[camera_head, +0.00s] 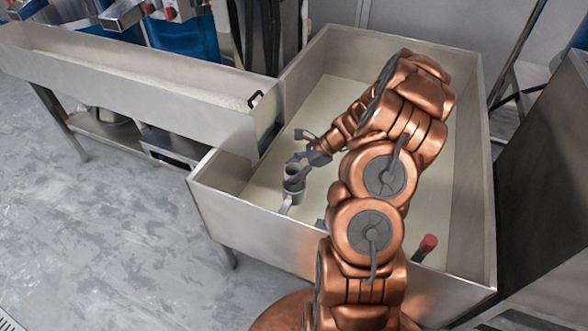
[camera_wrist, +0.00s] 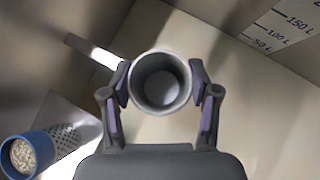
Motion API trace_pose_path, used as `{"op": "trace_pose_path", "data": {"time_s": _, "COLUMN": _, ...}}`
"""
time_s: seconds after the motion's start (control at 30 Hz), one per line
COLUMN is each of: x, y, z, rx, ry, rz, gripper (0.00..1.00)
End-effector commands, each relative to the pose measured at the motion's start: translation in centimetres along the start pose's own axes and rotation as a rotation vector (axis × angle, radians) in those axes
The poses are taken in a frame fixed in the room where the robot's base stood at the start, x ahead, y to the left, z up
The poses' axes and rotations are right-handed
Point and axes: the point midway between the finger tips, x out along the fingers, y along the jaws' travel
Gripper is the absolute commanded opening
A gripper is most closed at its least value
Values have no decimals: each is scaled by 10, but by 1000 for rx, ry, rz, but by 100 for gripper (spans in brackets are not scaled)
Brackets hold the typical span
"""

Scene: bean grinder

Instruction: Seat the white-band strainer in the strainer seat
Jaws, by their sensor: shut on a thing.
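My gripper (camera_wrist: 160,92) is shut on a grey, open-topped cylindrical cup (camera_wrist: 160,103), with one finger on either side of it. The cup's dark interior faces the wrist camera, and no white band shows clearly, so I cannot confirm it is the white-band strainer. In the head view, my gripper (camera_head: 303,159) is at the upper part of the grey cup (camera_head: 293,178) inside the large basin. A wider grey part (camera_head: 294,193) shows just below it; I cannot tell whether this is the strainer seat or whether they touch. A bright bar (camera_wrist: 93,52) extends toward the left.
The steel basin (camera_head: 250,219) has high walls around my arm. A red-topped cylinder (camera_head: 427,244) stands right. A long trough (camera_head: 150,88) adjoins left.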

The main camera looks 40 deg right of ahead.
Motion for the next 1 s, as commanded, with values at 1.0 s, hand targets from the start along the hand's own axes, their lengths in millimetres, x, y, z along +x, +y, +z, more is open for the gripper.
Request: {"op": "trace_pose_path", "data": {"time_s": 1.0, "x": 14, "y": 0, "z": -14, "rx": 0, "ry": 0, "rz": 0, "gripper": 21}}
